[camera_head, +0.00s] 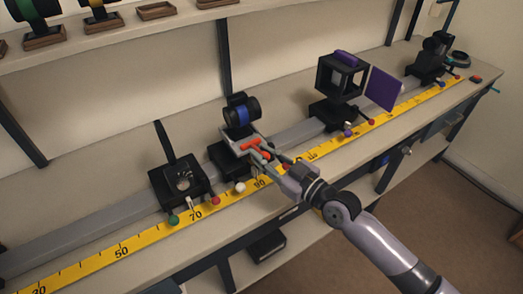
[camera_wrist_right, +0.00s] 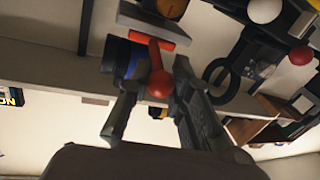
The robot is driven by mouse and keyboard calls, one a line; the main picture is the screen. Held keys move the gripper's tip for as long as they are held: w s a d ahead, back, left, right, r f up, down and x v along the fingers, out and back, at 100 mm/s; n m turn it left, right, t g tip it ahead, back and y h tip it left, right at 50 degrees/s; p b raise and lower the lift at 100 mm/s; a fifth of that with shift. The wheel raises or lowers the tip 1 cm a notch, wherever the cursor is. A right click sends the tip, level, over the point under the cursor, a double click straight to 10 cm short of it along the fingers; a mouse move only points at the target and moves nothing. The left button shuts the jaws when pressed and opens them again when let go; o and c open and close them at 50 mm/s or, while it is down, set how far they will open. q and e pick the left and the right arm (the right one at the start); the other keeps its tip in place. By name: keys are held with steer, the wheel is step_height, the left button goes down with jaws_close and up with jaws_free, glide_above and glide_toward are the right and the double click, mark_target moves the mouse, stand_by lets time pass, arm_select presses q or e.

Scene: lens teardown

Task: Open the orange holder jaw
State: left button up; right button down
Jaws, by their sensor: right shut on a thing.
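The orange holder jaw (camera_head: 250,144) is on the middle holder of the bench rail, just below a black lens with a blue ring (camera_head: 241,111). In the right wrist view an orange-red lever with a round knob (camera_wrist_right: 158,82) hangs between the fingers, with the dark blue-ringed lens (camera_wrist_right: 122,62) close behind. My right gripper (camera_head: 259,149) reaches in from the lower right, its fingers at the jaw. It is shut on the orange lever, and it also shows in the right wrist view (camera_wrist_right: 152,90). The exact contact is partly hidden. My left gripper is out of view.
A yellow ruler (camera_head: 122,247) runs along the rail's front. A black holder (camera_head: 180,182) stands to the left. A black cube frame (camera_head: 340,77) and a purple plate (camera_head: 384,89) stand to the right. A shelf (camera_head: 120,37) lies above the bench.

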steer(key=c, duration=1.4)
jaws_free()
steer(key=shift+w+a, duration=0.1)
steer(key=v, duration=1.2)
